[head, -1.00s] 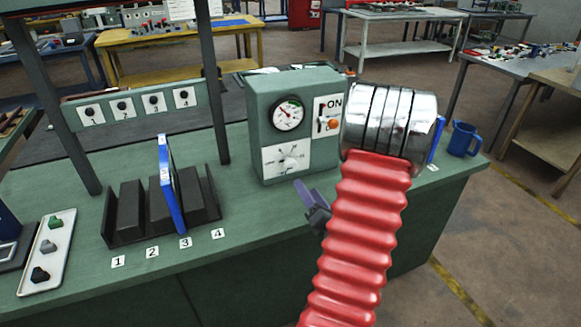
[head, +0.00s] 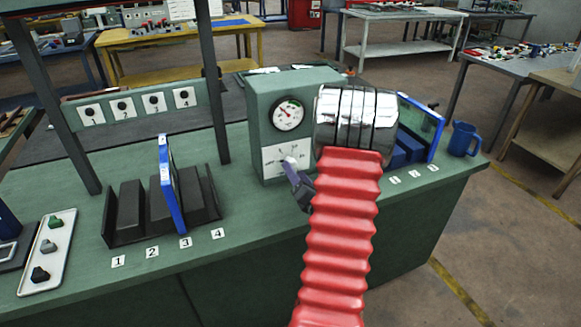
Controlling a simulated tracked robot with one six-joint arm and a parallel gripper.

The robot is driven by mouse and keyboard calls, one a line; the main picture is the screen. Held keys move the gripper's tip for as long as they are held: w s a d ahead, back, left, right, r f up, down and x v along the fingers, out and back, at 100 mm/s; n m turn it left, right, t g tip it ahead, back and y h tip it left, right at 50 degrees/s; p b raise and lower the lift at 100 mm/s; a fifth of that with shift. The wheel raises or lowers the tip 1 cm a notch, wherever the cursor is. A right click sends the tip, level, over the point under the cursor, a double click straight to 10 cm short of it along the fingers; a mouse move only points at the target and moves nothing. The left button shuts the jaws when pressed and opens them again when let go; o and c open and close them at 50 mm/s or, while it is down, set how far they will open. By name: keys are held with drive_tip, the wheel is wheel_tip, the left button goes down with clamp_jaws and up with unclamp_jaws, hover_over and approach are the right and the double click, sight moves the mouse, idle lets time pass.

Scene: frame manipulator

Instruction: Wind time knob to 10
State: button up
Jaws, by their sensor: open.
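The green control box (head: 262,110) stands on the bench, with a round gauge (head: 288,114) on its upper front. Below the gauge is a white dial plate (head: 272,162) with marks around a pale knob (head: 291,160). I take this for the time knob; its pointer and numbers are too small to read. My gripper (head: 294,174) is open, its purple-grey finger at the knob's lower right in the picture. I cannot tell whether it touches the knob or how the jaws sit around it. My red and chrome arm hides the box's right side and its switch panel.
A black slotted rack (head: 120,220) with an upright blue panel (head: 170,185) stands left. A tray (head: 48,250) of small knobs lies far left. A blue-framed panel (head: 425,125) and blue mug (head: 465,139) stand right. A dark frame post (head: 214,85) rises left of the box.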

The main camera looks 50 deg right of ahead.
drive_tip(key=shift+x, duration=2.25)
drive_tip(key=shift+a, duration=0.1)
drive_tip(key=c, duration=1)
